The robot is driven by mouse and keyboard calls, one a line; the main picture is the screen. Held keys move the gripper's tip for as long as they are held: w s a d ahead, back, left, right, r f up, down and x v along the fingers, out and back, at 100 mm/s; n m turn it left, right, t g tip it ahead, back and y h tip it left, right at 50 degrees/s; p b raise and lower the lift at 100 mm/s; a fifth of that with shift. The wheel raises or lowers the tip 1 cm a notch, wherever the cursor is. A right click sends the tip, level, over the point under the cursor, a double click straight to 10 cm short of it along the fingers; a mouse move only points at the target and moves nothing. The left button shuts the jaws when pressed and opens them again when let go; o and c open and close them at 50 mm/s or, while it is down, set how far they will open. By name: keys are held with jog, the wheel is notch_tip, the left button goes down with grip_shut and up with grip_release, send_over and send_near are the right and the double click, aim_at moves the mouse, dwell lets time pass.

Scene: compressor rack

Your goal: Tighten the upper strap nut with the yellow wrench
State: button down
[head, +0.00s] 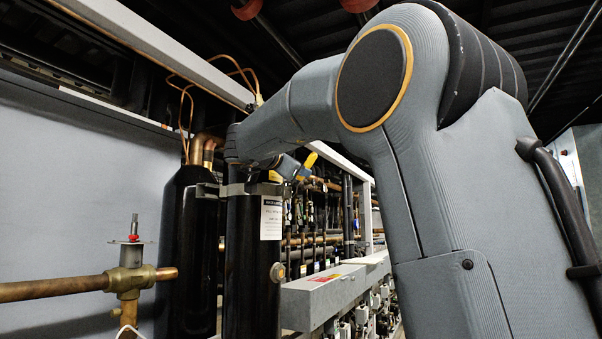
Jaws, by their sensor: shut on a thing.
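My gripper (287,167) is small in the head view, at the end of my arm, beside the top of the front black cylinder (250,290). Yellow parts of the wrench (310,160) show at the gripper, and the gripper is shut on it. Another bit of yellow shows just left of the fingers, close to the metal strap (240,189) around the cylinder's upper end. The upper strap nut cannot be made out; the gripper and wrench are in front of that area. Whether the wrench touches the nut cannot be told.
A second black cylinder (188,260) with copper pipes stands behind on the left. A brass valve (131,280) on a copper pipe is at the lower left. A round fitting (277,272) sits on the front cylinder's right side. A grey beam (320,300) runs to the right.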

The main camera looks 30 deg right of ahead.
jog(key=shift+s+d+r+p, duration=0.15)
jog(key=shift+s+r+p, duration=0.1)
jog(key=shift+r+p, duration=0.4)
dwell(0.5)
jog(key=shift+r, duration=0.15)
jog(key=shift+s+d+r, duration=0.2)
jog(key=shift+s+d, duration=0.1)
jog(key=shift+s, duration=0.05)
jog(key=shift+w+a+f+p, duration=0.1)
jog(key=shift+p, duration=0.25)
jog(key=r+p, duration=0.1)
jog(key=s+d+r+p, duration=0.1)
jog(key=p, duration=0.1)
jog(key=s+r+p, duration=0.1)
jog(key=r, duration=0.1)
jog(key=shift+s+d+p, duration=0.15)
jog(key=shift+d+p, duration=0.2)
jog(key=shift+p, duration=0.05)
dwell(0.4)
dwell(0.4)
